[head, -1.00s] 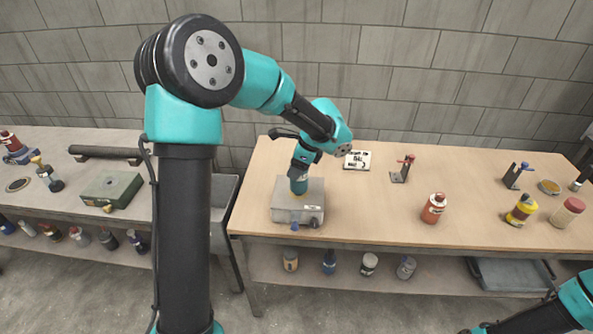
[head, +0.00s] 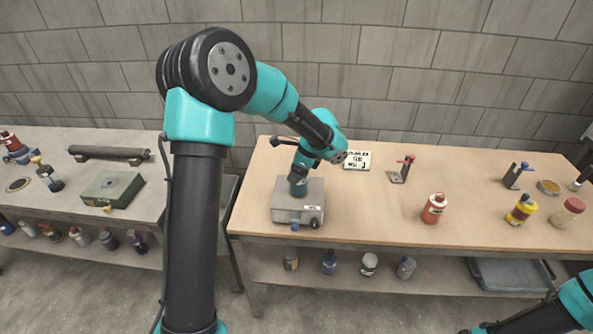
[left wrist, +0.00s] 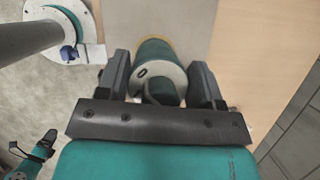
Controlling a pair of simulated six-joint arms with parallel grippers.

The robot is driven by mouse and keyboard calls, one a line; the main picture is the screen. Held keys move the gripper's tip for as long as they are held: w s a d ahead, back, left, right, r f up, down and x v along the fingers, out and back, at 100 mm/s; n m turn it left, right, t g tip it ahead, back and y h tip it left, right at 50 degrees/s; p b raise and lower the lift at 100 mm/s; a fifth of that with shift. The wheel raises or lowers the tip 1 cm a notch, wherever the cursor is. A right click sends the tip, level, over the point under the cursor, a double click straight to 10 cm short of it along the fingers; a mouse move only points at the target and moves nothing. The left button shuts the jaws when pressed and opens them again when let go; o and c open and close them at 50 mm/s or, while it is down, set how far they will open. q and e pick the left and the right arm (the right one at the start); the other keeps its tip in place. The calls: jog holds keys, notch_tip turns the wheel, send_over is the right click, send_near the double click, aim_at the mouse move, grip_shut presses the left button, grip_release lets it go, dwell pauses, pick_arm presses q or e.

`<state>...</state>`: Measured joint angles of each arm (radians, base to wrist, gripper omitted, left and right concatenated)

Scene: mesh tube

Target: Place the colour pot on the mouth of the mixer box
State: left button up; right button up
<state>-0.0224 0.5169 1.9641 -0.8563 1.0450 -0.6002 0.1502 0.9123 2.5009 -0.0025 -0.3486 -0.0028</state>
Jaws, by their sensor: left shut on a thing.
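The grey mixer box (head: 283,212) stands at the left end of the wooden table. My left gripper (head: 300,172) is over it, pointing down, shut on the colour pot (head: 298,188). The pot is a teal cylinder standing about upright at the top of the box. In the left wrist view the pot (left wrist: 157,52) sits between both fingers (left wrist: 160,80), with a yellowish ring at its far end. The box mouth is hidden, so I cannot tell whether the pot touches it. My right gripper (head: 472,331) is cut off at the bottom edge.
The table between box and red bottle is clear.

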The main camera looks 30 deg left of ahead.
pick_arm(q)
jog(key=shift+f, duration=0.15)
jog(key=o, duration=1)
jog(key=v, duration=1.2)
jog(key=shift+r, duration=0.25)
